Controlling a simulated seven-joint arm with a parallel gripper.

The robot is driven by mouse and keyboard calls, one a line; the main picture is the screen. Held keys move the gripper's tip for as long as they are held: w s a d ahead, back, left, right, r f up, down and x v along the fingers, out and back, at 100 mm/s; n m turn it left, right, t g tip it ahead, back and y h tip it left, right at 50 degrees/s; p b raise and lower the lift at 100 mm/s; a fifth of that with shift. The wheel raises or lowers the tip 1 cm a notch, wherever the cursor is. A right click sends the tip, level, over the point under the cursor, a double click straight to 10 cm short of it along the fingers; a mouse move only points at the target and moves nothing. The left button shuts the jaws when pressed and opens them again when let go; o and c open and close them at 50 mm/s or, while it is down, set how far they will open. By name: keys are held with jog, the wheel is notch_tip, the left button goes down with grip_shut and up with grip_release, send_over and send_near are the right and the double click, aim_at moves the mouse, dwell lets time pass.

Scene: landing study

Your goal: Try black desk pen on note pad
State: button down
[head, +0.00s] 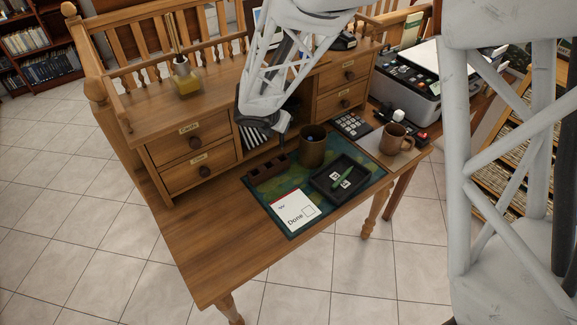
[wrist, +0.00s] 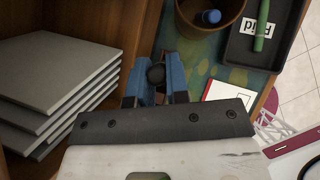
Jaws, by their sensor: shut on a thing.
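My gripper (head: 279,138) is low over the back left of the desk mat, close to a dark brown block-like holder (head: 266,169). In the wrist view its blue fingers (wrist: 155,86) are shut on a black round-ended thing, which looks like the black desk pen (wrist: 156,72) seen end-on. The pen's lower part is hidden, and I cannot tell whether it is clear of the holder. The white note pad (head: 296,212), with a red edge and the word "Done", lies at the mat's front left, apart from my gripper. It also shows in the wrist view (wrist: 229,91).
A brown cup (head: 313,152) with a blue-topped thing inside stands right of my gripper. A black tray (head: 320,183) holds a green pen (head: 343,181) and a "Paid" label. Drawers (head: 200,168) rise behind left. The desk's left front (head: 215,235) is bare.

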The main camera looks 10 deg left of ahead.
jog(key=shift+d, duration=0.1)
jog(key=s+d+f+g, duration=0.3)
jog(key=s+d+g, duration=0.2)
jog(key=s+d, duration=0.1)
jog(key=shift+s+d+n+g, duration=0.3)
jog(key=shift+s, duration=0.15)
jog(key=shift+f, duration=0.1)
dwell(0.6)
jog(key=shift+f, duration=2.25)
jog(key=shift+f, duration=0.55)
dwell(0.8)
jog(key=shift+r, duration=0.1)
dwell(0.5)
jog(key=shift+r, duration=2.9)
